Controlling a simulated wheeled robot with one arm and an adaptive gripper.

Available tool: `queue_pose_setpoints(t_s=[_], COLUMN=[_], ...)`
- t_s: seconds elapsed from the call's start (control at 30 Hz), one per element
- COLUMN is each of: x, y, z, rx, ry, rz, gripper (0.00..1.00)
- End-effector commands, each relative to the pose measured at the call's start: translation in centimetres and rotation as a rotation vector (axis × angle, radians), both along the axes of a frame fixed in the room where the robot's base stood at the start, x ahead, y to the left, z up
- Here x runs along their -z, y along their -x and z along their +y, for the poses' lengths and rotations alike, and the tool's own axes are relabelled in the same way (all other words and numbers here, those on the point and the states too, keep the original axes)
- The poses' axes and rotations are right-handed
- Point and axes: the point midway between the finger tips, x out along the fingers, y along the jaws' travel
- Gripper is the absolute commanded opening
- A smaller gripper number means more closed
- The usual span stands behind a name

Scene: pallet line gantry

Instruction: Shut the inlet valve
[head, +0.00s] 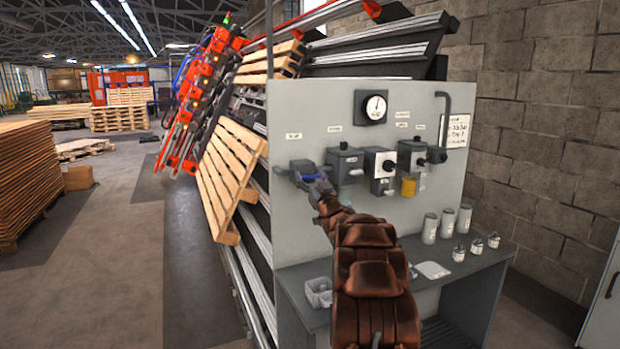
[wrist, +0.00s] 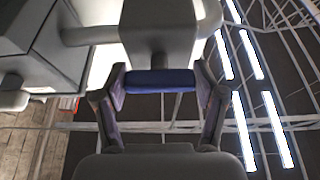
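The inlet valve (head: 297,168) is a small grey body at the left of the upright panel, with a blue handle (head: 312,178). Which label belongs to it is too small to read. My gripper (head: 311,183) is at this handle, and my arm reaches up to it from the front. In the wrist view the blue handle (wrist: 160,80) lies crosswise between the two fingertips. The fingers meet both its ends, with no clear gap. The grey valve body (wrist: 160,28) and its side pipe (wrist: 90,36) are just beyond.
The grey panel (head: 300,122) also bears a round gauge (head: 376,107), grey boxes with levers (head: 345,162) and a yellow part (head: 408,187). A bench (head: 455,290) below holds canisters (head: 430,228) and a small tray (head: 319,292). A tilted pallet (head: 229,172) is left of the panel.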

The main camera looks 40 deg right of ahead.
Motion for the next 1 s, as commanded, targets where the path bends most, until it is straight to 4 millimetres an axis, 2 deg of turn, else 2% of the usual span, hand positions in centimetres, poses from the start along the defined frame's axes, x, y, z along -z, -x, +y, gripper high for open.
queue_pose_setpoints(t_s=[0.07, 0.3, 0.67, 1.0], x=[0.01, 0.03, 0.21, 0.28], y=[0.0, -0.01, 0.0, 0.07], z=[0.0, 0.01, -0.01, -0.1], rx=[0.0, 0.0, 0.0, 0.002], ry=[0.0, 0.0, 0.06, 0.302], rz=[0.0, 0.0, 0.021, 0.105], gripper=[0.58, 0.33, 0.33, 0.33])
